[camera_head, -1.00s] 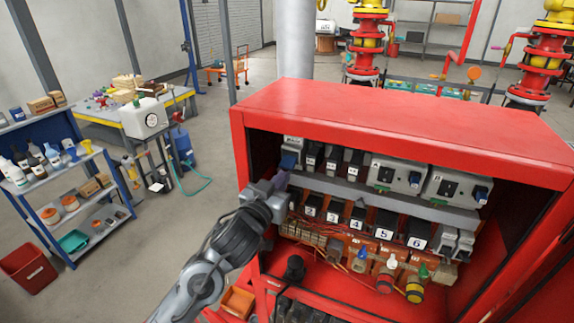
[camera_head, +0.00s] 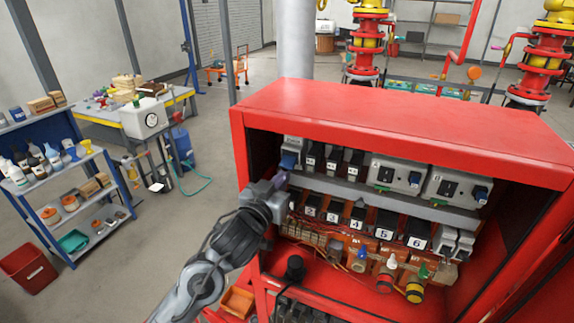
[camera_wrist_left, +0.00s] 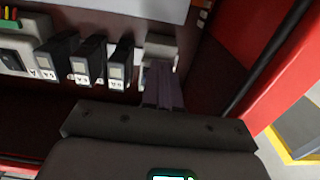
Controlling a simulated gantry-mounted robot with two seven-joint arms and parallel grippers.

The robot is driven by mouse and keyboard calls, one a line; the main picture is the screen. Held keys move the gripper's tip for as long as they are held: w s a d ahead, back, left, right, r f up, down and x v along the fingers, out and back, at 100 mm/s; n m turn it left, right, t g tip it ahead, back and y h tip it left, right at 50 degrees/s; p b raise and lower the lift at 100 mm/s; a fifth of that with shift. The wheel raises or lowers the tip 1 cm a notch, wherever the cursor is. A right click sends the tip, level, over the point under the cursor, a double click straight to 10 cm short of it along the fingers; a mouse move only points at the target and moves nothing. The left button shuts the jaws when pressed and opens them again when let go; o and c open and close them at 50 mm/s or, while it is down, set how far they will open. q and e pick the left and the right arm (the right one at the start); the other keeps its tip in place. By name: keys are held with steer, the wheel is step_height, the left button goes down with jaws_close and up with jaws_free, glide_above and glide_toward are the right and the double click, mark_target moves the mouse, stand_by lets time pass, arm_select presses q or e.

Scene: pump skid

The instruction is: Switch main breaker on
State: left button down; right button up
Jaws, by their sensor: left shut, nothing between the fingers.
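A red cabinet (camera_head: 400,120) stands open at the front. A grey breaker (camera_head: 293,146) with a blue part (camera_head: 289,160) sits at the left end of its upper row; I take it as the main breaker. My left gripper (camera_head: 281,179) is just below and in front of this blue part, with its fingers shut and empty. In the left wrist view, the shut purple-grey fingers (camera_wrist_left: 163,86) point at the grey breaker (camera_wrist_left: 160,48) and cover its lower part. Whether they touch it, and how its lever stands, I cannot tell. My right gripper is not in view.
Black modules (camera_head: 333,158) stand close to the right of the breaker. Grey units (camera_head: 395,175) with dark switches are farther right. A lower row has numbered black modules (camera_head: 386,224). The cabinet's red left wall (camera_head: 240,150) is close to my gripper.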

arm_select(q)
steer(key=shift+r, duration=0.1)
steer(key=shift+s+r+p, duration=0.15)
steer(key=shift+r+p, duration=1)
steer(key=shift+r, duration=0.15)
steer(key=shift+a+f, duration=0.1)
steer(key=shift+f, duration=0.15)
steer(key=shift+s, duration=0.2)
steer(key=shift+s+a, duration=0.1)
steer(key=shift+s, duration=0.1)
steer(key=shift+f+p+v, duration=0.15)
steer(key=shift+p+v, duration=0.25)
steer(key=shift+v, duration=0.95)
steer(key=shift+f+p+v, duration=0.1)
steer(key=shift+p+v, duration=0.25)
steer(key=shift+v, duration=1.05)
